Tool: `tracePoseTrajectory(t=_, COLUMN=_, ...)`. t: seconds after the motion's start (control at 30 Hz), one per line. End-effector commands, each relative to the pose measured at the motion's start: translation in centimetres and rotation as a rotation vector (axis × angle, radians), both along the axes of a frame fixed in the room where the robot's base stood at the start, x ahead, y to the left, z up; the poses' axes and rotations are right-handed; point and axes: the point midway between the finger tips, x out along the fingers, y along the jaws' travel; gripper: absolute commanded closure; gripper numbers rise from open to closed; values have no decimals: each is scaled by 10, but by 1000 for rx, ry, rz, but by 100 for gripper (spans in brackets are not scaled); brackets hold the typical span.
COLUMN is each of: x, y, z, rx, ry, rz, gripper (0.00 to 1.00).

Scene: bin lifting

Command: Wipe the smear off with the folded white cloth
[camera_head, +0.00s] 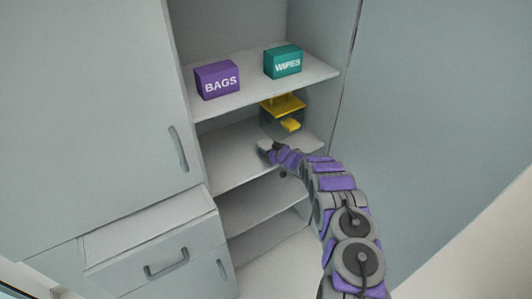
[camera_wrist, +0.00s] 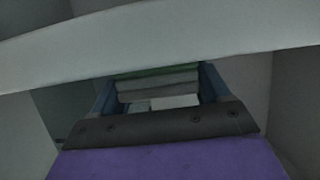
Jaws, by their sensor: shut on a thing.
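The folded white cloth (camera_wrist: 158,88) shows in the wrist view as pale stacked layers between my blue fingers. My gripper (camera_wrist: 158,92) is shut on it. In the head view my gripper (camera_head: 266,147) reaches in over the middle shelf (camera_head: 228,160), near its front right part. Whether the cloth touches the shelf cannot be told. A dark green strip (camera_wrist: 155,72) shows just beyond the cloth in the wrist view; what it is cannot be told. I cannot make out the smear in either view.
A see-through container with yellow parts (camera_head: 283,104) stands on the middle shelf, close behind my gripper. The upper shelf (camera_head: 245,92) holds a purple BAGS box (camera_head: 217,80) and a teal WIPES box (camera_head: 283,61). An open drawer (camera_head: 150,225) juts out at lower left.

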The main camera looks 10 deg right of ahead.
Motion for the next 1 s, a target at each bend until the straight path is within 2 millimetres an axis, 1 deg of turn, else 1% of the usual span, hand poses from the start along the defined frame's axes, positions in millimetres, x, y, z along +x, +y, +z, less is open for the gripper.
tracePoseTrajectory(t=0.1, x=3, y=-10, z=-2, rx=0, ry=-2, rz=-2, gripper=54)
tracePoseTrajectory(t=0.23, x=5, y=-18, z=-2, rx=0, ry=0, rz=-1, gripper=54)
tracePoseTrajectory(t=0.47, x=6, y=-19, z=1, rx=0, ry=1, rz=1, gripper=54)
tracePoseTrajectory(t=0.63, x=3, y=-9, z=3, rx=2, ry=0, rz=1, gripper=54)
tracePoseTrajectory(t=0.83, x=-2, y=7, z=0, rx=2, ry=3, rz=2, gripper=54)
tracePoseTrajectory(t=1.0, x=-5, y=16, z=-1, rx=1, ry=1, rz=1, gripper=54)
